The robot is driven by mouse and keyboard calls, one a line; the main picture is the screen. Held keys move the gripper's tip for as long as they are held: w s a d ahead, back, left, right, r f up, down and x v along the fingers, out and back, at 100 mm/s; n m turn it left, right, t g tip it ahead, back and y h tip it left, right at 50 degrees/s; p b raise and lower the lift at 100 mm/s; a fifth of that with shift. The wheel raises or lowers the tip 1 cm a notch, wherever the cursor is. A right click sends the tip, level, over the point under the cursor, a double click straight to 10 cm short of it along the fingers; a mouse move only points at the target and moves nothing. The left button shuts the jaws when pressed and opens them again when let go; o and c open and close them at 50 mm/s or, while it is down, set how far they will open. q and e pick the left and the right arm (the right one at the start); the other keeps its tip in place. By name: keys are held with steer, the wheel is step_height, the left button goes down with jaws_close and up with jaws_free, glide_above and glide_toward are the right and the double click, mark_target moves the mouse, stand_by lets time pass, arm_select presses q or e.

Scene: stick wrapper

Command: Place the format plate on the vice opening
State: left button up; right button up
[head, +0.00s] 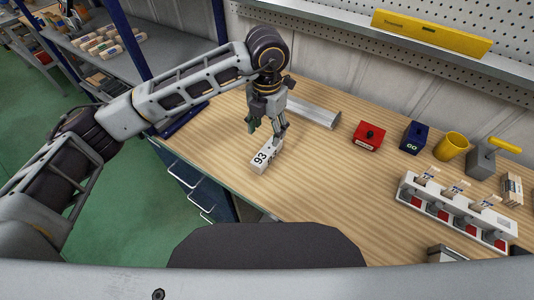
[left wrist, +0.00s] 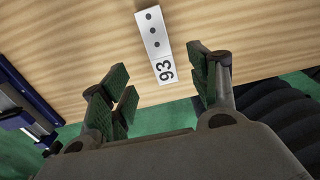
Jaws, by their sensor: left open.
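My left gripper (head: 267,131) is open and points down just over the plate's far end. Whether a finger touches the plate I cannot tell. My right gripper is not in view.
A grey metal bar (head: 314,112) lies behind the gripper. A red block (head: 368,136), a blue block (head: 413,138) and a yellow cup (head: 450,146) stand to the right. A white rack (head: 455,214) is at the far right. The middle of the table is clear.

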mark_target(267, 151)
arm_select(q)
steer(key=shift+f, duration=2)
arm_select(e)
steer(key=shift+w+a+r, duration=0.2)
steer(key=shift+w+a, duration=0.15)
arm_select(q)
steer(key=shift+f, duration=0.15)
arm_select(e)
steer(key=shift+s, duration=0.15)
arm_select(q)
steer(key=shift+f+p, duration=0.4)
steer(key=shift+f, duration=0.15)
step_height(267, 151, down, 3)
steer(key=shift+w+r+p, duration=0.1)
steer(key=shift+r+p, duration=0.05)
steer(key=shift+p, duration=0.2)
steer(key=shift+f, duration=0.55)
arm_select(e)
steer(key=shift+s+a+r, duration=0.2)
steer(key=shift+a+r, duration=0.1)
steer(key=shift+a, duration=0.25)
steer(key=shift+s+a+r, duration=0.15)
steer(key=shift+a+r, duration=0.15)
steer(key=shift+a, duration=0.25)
arm_select(q)
steer(key=shift+c, duration=0.2)
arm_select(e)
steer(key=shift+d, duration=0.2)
